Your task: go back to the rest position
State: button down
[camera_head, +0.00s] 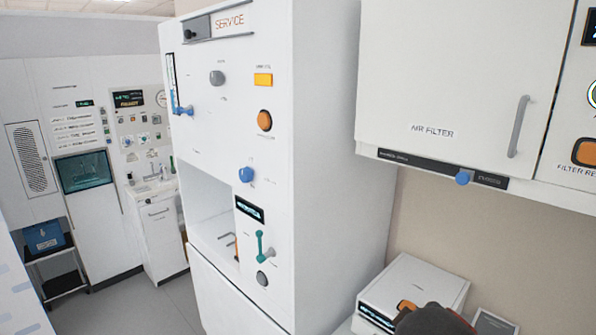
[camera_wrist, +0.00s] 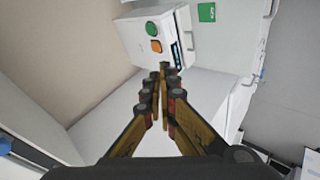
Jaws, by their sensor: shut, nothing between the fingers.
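My gripper (camera_wrist: 160,72) is shut and empty in the wrist view. Its two fingers meet near the middle of the picture. Beyond the fingertips is a white box-shaped device (camera_wrist: 139,34) with a green button, an orange button and a small display. A dark part of my arm shows at the bottom right of the head view. It covers part of a white device (camera_head: 418,281) with an orange button and a display on a counter.
A tall white SERVICE cabinet (camera_head: 340,120) with knobs and a recess stands in the middle. A wall cabinet marked AIR FILTER (camera_head: 450,75) hangs at the upper right, with a handle. A blue bin (camera_head: 45,237) sits on a rack at far left. The grey floor (camera_head: 130,310) is open at left.

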jog(key=s+a+f+m+g+y+b, duration=0.2)
jog(key=s+f+m, duration=0.5)
jog(key=s+f, duration=0.4)
notch_tip(320, 180, down, 3)
jog(key=a+y+b, duration=0.1)
jog(key=y+b, duration=0.1)
jog(key=b, duration=0.1)
jog(key=shift+s+g+b, duration=0.2)
jog(key=shift+g+b, duration=0.1)
jog(key=shift+b, duration=0.1)
